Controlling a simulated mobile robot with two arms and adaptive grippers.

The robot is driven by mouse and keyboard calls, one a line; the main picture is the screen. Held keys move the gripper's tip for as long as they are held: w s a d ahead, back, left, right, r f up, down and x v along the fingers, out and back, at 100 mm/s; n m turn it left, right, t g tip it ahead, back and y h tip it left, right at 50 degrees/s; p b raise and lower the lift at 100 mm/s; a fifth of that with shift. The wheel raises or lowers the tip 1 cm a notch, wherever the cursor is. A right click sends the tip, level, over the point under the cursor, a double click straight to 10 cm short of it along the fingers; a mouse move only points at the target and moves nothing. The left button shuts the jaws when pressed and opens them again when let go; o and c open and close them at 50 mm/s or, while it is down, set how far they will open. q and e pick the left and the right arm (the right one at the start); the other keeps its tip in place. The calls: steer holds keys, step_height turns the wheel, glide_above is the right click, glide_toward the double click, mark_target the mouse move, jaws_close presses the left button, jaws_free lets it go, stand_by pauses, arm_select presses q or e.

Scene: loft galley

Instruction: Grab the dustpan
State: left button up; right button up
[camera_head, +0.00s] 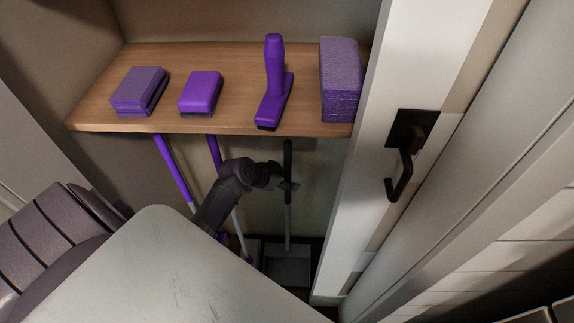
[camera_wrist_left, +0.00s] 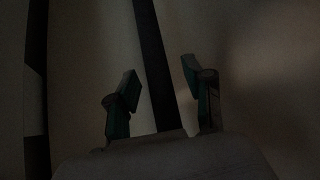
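The dustpan (camera_head: 287,270) stands on the closet floor below the shelf, its grey pan partly hidden at the bottom. Its long upright handle (camera_head: 288,222) has a dark upper part reaching up to the shelf's front edge. My left gripper (camera_head: 286,179) is at the handle, below the shelf. In the left wrist view the gripper (camera_wrist_left: 160,82) is open, and a dark pole (camera_wrist_left: 149,40), apparently the handle, runs between its fingers with gaps on both sides. That view is very dark. My right gripper is not in view.
The wooden shelf (camera_head: 225,124) above holds purple sponges (camera_head: 200,91), a purple brush (camera_head: 273,85) and a purple stack (camera_head: 340,80). Two purple-handled poles (camera_head: 172,168) stand left of the dustpan. A white door (camera_head: 375,150) with a black handle (camera_head: 402,175) is to the right.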

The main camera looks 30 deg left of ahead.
arm_select(q)
jaws_close()
steer(key=shift+r, duration=0.2)
